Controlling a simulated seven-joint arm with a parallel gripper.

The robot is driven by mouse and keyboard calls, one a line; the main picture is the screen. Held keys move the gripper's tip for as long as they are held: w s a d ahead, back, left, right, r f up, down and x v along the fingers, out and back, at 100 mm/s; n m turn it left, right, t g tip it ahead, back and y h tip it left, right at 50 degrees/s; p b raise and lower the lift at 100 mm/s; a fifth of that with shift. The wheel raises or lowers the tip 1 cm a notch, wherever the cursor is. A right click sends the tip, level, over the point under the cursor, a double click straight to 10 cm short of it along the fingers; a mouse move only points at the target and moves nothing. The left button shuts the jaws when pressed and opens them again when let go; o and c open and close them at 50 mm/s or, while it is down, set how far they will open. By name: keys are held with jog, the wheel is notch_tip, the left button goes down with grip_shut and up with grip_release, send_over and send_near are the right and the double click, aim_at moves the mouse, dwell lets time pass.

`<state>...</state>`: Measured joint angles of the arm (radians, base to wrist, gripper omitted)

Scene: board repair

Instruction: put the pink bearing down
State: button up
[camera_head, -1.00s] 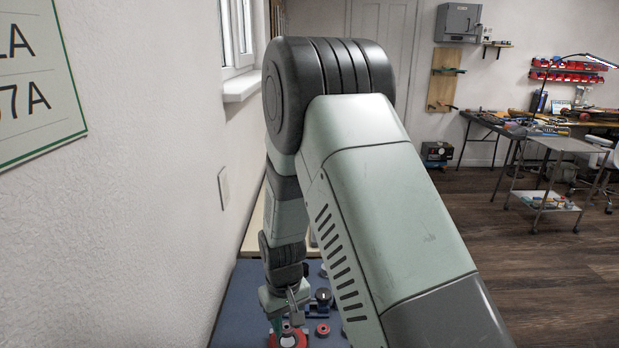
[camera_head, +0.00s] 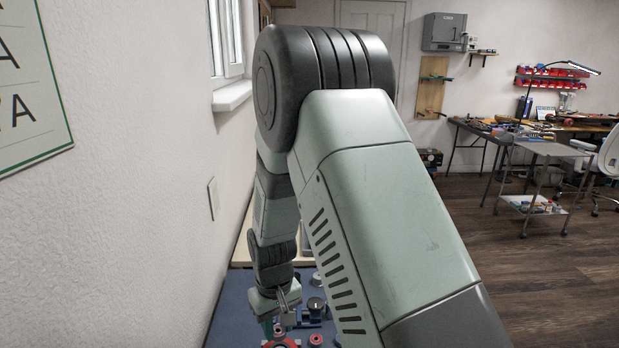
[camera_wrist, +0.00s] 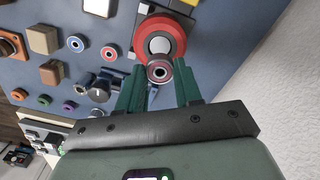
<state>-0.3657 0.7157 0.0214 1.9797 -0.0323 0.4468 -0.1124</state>
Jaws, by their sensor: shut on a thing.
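In the wrist view, my gripper (camera_wrist: 158,78) is shut on the pink bearing (camera_wrist: 158,76), a small ring with a dark band and pale centre. The bearing sits between the two green fingertips. Just beyond it in the picture is a large red ring (camera_wrist: 176,32) with a white centre. The bearing overlaps its lower edge in view; I cannot tell whether they touch. In the head view, my wrist hangs over the blue bench and the red ring (camera_head: 282,344) shows at the bottom edge. The bearing cannot be made out there.
A white wall borders the bench.

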jog(key=s+d+m, duration=0.2)
jog(key=d+m, duration=0.7)
jog(key=d, duration=2.1)
jog(key=f, duration=0.4)
jog(key=d+f, duration=0.1)
jog(key=shift+s+f, duration=0.3)
jog(key=shift+f, duration=2.55)
jog(key=o, duration=0.7)
jog(key=shift+f, duration=0.1)
jog(key=shift+c, duration=0.2)
